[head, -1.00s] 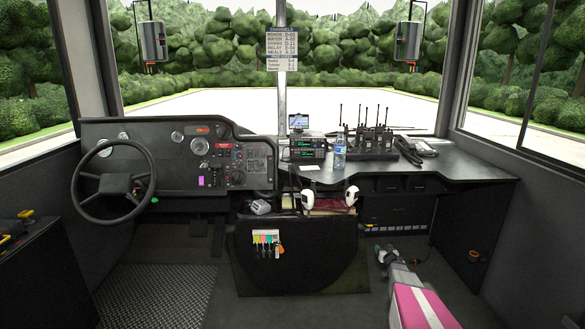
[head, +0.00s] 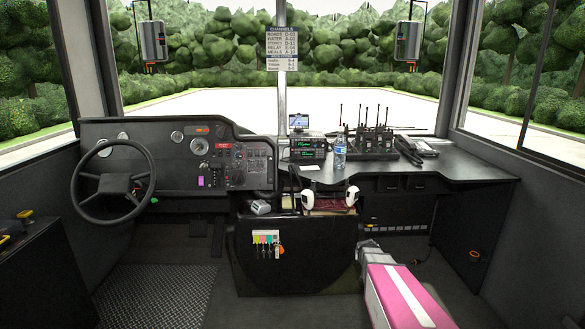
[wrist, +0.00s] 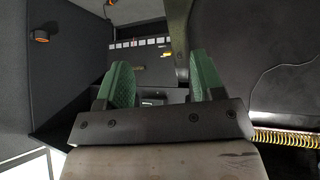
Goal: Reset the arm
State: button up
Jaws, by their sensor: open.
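My gripper (wrist: 163,82) shows in the wrist view with its two green fingers spread apart. Nothing is held between them. In the head view my arm, with a pink section and white stripe, rises at the lower right, beside the right side of the centre console (head: 295,260). It is foreshortened there, and I cannot make out the fingers.
The black desk (head: 455,172) spans the right side and carries a water bottle (head: 340,153), a radio (head: 308,149) and several handheld radios (head: 372,142). The steering wheel (head: 112,182) is at the left. Floor (head: 420,270) shows right of my arm.

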jog(key=s+a+r+g+y, duration=0.1)
jog(key=s+a, duration=0.3)
jog(key=s, duration=0.4)
jog(key=s+a+r+n+g+y, duration=0.1)
jog(key=s+a+r+g, duration=0.3)
jog(key=s, duration=0.4)
jog(key=s+a+r+n+g+y, duration=0.1)
jog(key=s+a+r+g, duration=0.1)
jog(key=s+a, duration=0.4)
jog(key=shift+s+a+r+g, duration=0.2)
jog(key=shift+s+r+g, duration=0.15)
jog(key=shift+s, duration=0.85)
